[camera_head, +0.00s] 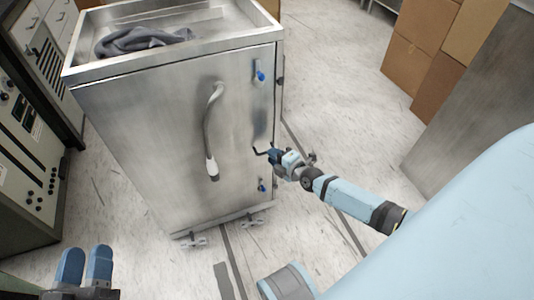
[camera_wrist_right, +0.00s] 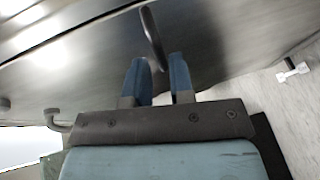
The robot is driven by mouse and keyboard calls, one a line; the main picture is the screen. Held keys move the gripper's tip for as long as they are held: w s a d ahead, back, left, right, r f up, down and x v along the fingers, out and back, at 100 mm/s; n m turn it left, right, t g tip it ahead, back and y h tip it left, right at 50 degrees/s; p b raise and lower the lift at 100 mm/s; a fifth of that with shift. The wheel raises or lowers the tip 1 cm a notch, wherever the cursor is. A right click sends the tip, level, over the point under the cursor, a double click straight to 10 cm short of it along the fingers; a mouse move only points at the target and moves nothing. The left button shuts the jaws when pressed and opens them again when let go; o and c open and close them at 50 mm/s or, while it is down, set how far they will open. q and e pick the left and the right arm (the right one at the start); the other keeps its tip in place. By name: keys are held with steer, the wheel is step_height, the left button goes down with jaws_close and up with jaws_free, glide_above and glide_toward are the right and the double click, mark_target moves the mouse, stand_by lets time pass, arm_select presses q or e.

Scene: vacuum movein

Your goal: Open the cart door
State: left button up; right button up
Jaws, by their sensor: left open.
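The metal cart (camera_head: 175,130) stands upright, and its front door (camera_head: 150,135) looks shut. A dark bent door handle (camera_head: 259,151) sticks out near the door's right edge. My right gripper (camera_head: 272,156) is at this handle. In the right wrist view, the handle (camera_wrist_right: 152,38) runs down toward the gap between the fingertips of my right gripper (camera_wrist_right: 161,62). The fingers stand apart, and I cannot tell whether they press on the handle. My left gripper (camera_head: 86,252) is open and empty at the lower left, away from the cart.
A large curved grey bar (camera_head: 212,115) is on the cart front. A dark cloth (camera_head: 143,40) lies in the top tray. Control cabinets (camera_head: 30,150) stand at left. Cardboard boxes (camera_head: 440,50) and a grey panel (camera_head: 480,100) stand at right. The floor (camera_head: 340,90) right of the cart is clear.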

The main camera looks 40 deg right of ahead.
steer(key=shift+b+x, duration=0.45)
steer(key=shift+x, duration=1.35)
arm_select(q)
step_height(320, 180, down, 2)
steer(key=shift+w+d+g, duration=0.1)
steer(key=shift+g, duration=0.4)
